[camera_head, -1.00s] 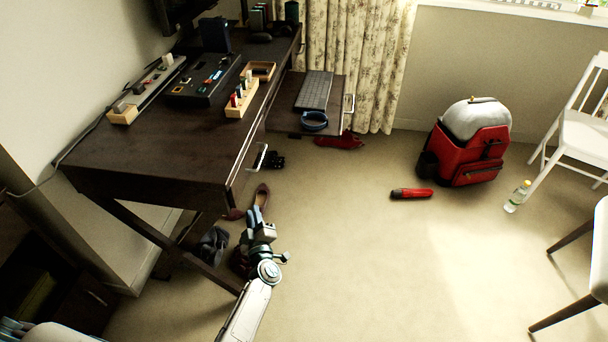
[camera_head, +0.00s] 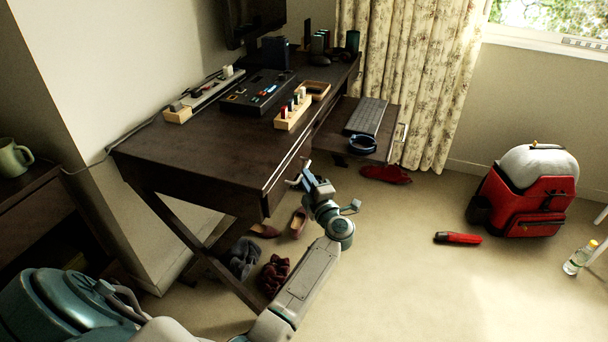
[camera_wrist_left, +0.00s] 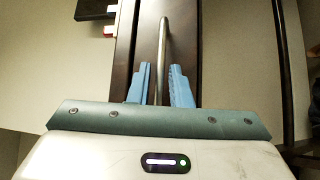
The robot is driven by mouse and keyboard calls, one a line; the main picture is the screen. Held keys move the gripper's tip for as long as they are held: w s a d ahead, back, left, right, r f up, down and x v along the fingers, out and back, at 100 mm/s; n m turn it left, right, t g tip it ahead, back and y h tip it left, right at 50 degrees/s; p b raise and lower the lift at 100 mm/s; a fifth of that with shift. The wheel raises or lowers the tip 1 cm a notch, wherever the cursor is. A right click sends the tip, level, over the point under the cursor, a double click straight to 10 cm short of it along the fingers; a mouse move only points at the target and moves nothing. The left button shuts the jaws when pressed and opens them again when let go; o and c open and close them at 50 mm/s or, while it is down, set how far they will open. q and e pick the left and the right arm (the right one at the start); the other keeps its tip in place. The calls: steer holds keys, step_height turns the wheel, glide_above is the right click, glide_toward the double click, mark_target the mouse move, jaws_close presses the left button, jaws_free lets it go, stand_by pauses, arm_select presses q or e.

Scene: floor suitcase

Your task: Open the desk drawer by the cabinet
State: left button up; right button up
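The dark wooden desk (camera_head: 190,165) has a near drawer front (camera_head: 283,180) on its right side, at the end closer to the cabinet. This drawer looks shut. My left gripper (camera_head: 304,174) is at the drawer front in the head view. In the left wrist view, the metal bar handle (camera_wrist_left: 163,45) runs between the two blue fingers of my left gripper (camera_wrist_left: 160,82). There is a gap on both sides of the bar, so the gripper is open around it. The dark cabinet (camera_head: 32,207) stands at the left. My right gripper is not in view.
The farther drawer (camera_head: 335,138) is pulled out, with a keyboard (camera_head: 367,116) and a blue ring-shaped item (camera_head: 362,144) on it. Shoes (camera_head: 275,272) lie under the desk. A red backpack (camera_head: 535,205) stands on the floor at right. Floor between is mostly clear.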

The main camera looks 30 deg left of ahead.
arm_select(q)
steer(key=shift+x, duration=1.5)
steer(key=shift+c, duration=0.5)
jaws_close()
